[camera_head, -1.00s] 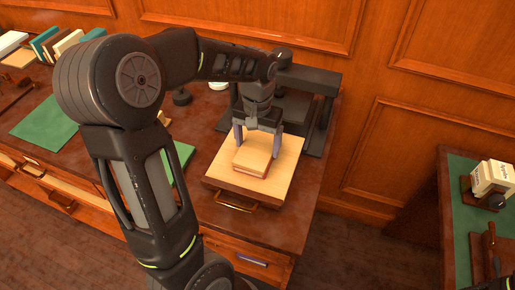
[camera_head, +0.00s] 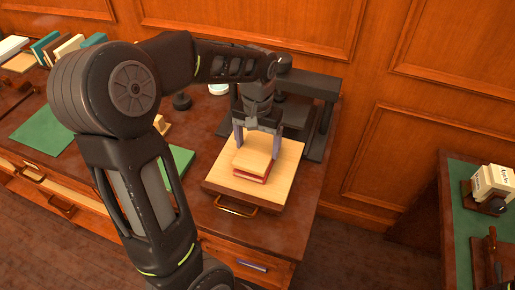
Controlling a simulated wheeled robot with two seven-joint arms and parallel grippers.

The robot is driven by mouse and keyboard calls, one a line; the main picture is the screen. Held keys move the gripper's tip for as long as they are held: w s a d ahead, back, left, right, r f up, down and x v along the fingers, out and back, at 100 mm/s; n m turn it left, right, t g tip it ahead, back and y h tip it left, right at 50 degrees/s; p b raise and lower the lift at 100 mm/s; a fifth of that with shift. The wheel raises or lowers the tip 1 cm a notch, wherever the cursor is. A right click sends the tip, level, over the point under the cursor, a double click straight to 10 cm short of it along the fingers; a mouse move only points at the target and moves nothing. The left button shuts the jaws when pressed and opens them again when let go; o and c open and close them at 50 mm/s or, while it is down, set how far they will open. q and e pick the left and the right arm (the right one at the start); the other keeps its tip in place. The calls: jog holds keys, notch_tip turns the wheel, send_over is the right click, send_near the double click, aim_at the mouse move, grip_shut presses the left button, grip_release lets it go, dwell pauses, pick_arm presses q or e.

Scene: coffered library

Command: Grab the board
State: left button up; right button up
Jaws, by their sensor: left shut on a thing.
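A small tan square board (camera_head: 252,161) lies just above a red-edged block, perhaps a book (camera_head: 250,177), on a larger pale wooden base (camera_head: 280,187) on the desk. My left gripper (camera_head: 258,147) comes down from above, its two fingers on either side of the board's far part, shut on the board. A red band shows under the board's near edge; whether the board is fully clear of the block I cannot tell. My right gripper is not in view.
A dark press frame (camera_head: 312,90) stands right behind the base. A brass handle (camera_head: 236,207) is at its front. Green sheets (camera_head: 45,130) and books (camera_head: 45,48) lie left. Another green-topped table (camera_head: 465,215) stands at the right.

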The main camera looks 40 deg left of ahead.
aim_at(257, 149)
pick_arm(q)
notch_tip(257, 149, up, 9)
jog(key=shift+f+b, duration=0.2)
jog(key=shift+b, duration=0.1)
jog(key=shift+s, duration=0.1)
dwell(0.5)
